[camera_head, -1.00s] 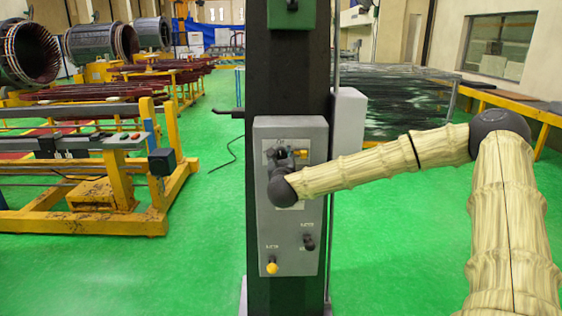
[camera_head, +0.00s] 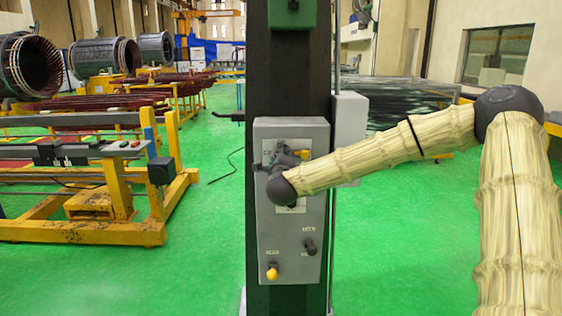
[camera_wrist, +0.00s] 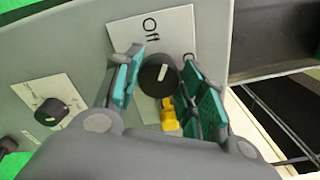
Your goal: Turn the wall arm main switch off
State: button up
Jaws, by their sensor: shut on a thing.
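The main switch is a round black knob (camera_wrist: 158,76) with a white mark on its face, on a white plate (camera_wrist: 185,28) marked "Off" above it. A yellow part (camera_wrist: 169,116) shows just below the knob. My gripper (camera_wrist: 158,87) is shut on the knob, with one teal-padded finger on each side. The white mark points up, roughly towards the word "Off". In the head view, my gripper (camera_head: 282,157) is at the top of the grey switch box (camera_head: 263,225), and my wrist hides part of the box. The knob is hidden there.
The box is fixed to a dark column (camera_head: 290,75). Lower on it are a small black switch (camera_head: 310,246) and a yellow one (camera_head: 272,272). The wrist view shows another black knob (camera_wrist: 51,111) at left. Yellow frames (camera_head: 90,205) stand at left. Green floor is open around the column.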

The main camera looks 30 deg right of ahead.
jog(key=n, duration=0.5)
jog(key=shift+f+n+b, duration=0.15)
jog(key=shift+n+b, duration=0.15)
dwell(0.4)
jog(key=o, duration=1)
jog(key=v, duration=1.2)
